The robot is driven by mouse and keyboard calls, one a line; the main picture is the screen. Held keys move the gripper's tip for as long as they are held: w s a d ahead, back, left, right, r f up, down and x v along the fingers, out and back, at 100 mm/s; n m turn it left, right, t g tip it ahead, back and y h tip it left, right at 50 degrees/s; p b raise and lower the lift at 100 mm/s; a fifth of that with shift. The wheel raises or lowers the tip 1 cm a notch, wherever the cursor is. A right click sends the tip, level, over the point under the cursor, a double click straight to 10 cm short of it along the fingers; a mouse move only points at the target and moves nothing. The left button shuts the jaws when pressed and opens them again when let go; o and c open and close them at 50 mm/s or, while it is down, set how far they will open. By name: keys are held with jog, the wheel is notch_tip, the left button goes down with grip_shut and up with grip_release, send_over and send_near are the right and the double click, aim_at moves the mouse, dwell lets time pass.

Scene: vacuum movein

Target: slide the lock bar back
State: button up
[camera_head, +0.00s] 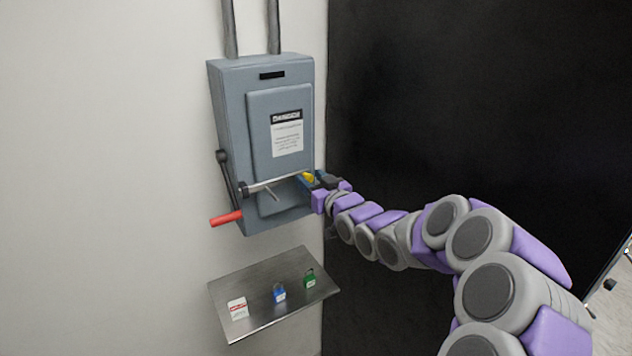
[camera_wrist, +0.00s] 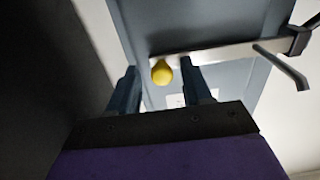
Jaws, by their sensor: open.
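The lock bar (camera_head: 272,183) is a grey metal bar lying across the lower front of the grey electrical box. It also crosses the wrist view (camera_wrist: 225,52), with a bent rod standing out from it. A yellow knob (camera_wrist: 161,73) sits near one end of the bar; it shows in the head view (camera_head: 309,177) at the box's right edge. My gripper (camera_head: 313,179) is open at the knob. In the wrist view my fingers (camera_wrist: 158,78) stand on either side of the knob, with gaps visible between them and it.
The box (camera_head: 230,110) hangs on a pale wall, with a red-handled lever (camera_head: 226,218) on its left side. A metal shelf (camera_head: 262,318) below holds a blue padlock (camera_head: 279,295), a green padlock (camera_head: 310,279) and a red-and-white tag (camera_head: 238,308). A dark panel (camera_head: 400,110) stands right.

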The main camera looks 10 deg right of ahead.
jog(key=b+v, duration=0.2)
jog(key=v, duration=1.5)
jog(key=shift+d+b, duration=0.2)
jog(key=shift+b, duration=0.1)
jog(key=shift+s, duration=0.1)
jog(key=s+f+m+g+h+b, duration=0.1)
jog(key=s+f+g+h+b, duration=0.15)
jog(key=s+f+g, duration=0.4)
jog(key=s+f+g+h+b, duration=0.1)
jog(key=s+f+g+h, duration=0.2)
jog(key=f, duration=0.7)
jog(key=s+a+f+m+g+b, duration=0.1)
jog(key=s+a+g, duration=0.1)
jog(key=s, duration=0.7)
jog(key=s+a+f+g+b, duration=0.2)
jog(key=s+a+g, duration=0.1)
jog(key=s, duration=0.6)
jog(key=s+a+f+m+g+b, duration=0.1)
jog(key=s+g, duration=0.3)
jog(key=s, duration=0.5)
jog(key=shift+a+f+m, duration=0.2)
jog(key=shift+a+m, duration=0.1)
jog(key=shift+a, duration=0.45)
jog(key=shift+g, duration=0.25)
